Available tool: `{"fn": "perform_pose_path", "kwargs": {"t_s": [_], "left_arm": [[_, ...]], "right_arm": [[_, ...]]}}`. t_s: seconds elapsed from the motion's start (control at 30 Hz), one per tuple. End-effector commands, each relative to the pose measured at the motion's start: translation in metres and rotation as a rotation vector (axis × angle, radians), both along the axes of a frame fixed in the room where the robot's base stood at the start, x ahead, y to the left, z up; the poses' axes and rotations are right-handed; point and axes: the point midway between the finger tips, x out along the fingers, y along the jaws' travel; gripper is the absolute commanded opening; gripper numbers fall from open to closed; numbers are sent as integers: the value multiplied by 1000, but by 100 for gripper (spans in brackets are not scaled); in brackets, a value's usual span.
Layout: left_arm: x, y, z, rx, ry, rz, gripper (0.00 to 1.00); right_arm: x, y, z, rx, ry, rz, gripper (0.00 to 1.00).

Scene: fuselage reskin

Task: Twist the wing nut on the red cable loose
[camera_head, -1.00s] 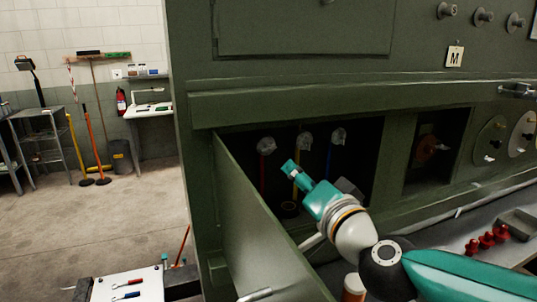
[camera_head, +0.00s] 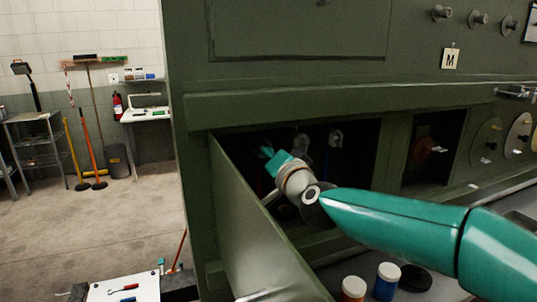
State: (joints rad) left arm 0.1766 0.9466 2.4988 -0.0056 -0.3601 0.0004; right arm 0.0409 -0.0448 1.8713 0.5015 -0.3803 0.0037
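My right gripper (camera_head: 266,152) reaches from the right into the dark open bay, at the upper end of the red cable (camera_head: 261,182). The red cable hangs at the bay's left side and shows only as a thin dark red strip. Its wing nut is hidden or merged with my fingertips, so I cannot tell whether they touch it. The fingertips are small and dark, and their opening is unclear. My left gripper is out of view.
The bay's hinged door (camera_head: 255,225) hangs open close below my arm. A grey wing nut (camera_head: 335,138) tops the blue cable (camera_head: 330,163) to the right.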

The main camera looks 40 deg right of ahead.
Motion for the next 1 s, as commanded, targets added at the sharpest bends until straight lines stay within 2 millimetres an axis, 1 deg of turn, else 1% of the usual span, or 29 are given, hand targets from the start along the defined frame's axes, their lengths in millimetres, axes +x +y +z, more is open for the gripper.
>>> {"fn": "perform_pose_path", "kwargs": {"t_s": [0.1, 0.17, 0.3, 0.37, 1.0], "left_arm": [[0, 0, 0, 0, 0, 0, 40], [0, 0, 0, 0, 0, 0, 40], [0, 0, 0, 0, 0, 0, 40], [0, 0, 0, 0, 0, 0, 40], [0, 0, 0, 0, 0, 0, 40]], "right_arm": [[0, 0, 0, 0, 0, 0, 43], [0, 0, 0, 0, 0, 0, 33], [0, 0, 0, 0, 1, 1, 10], [0, 0, 0, 0, 0, 0, 0], [0, 0, -2, 1, 3, -1, 0]]}}
